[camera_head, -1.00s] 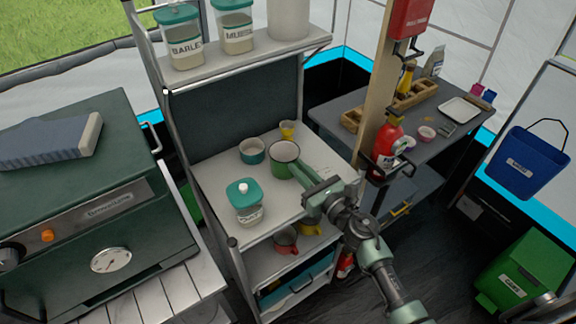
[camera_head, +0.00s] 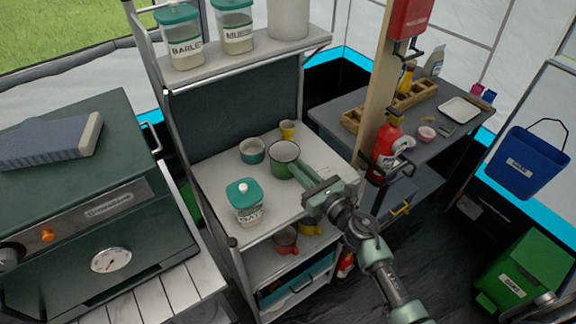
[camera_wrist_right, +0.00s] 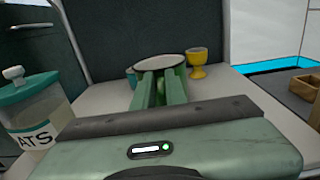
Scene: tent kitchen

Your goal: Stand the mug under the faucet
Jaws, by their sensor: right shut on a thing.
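A green mug (camera_head: 284,161) with a pale rim stands on the top surface of the shelf unit. My right gripper (camera_head: 304,172) reaches in from the lower right and is shut on the mug's near side. In the right wrist view the two green fingers (camera_wrist_right: 160,84) run up to the mug (camera_wrist_right: 158,62), and they hide most of its body and the exact grip. I cannot make out a faucet in these frames. My left gripper is not in view.
On the same surface (camera_head: 215,184) are a teal bowl (camera_head: 252,152), a yellow cup (camera_head: 287,130) and an oats jar (camera_head: 244,204). A red mug (camera_head: 285,242) and a yellow mug (camera_head: 310,227) are below. A wooden post (camera_head: 377,105) stands at the right.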

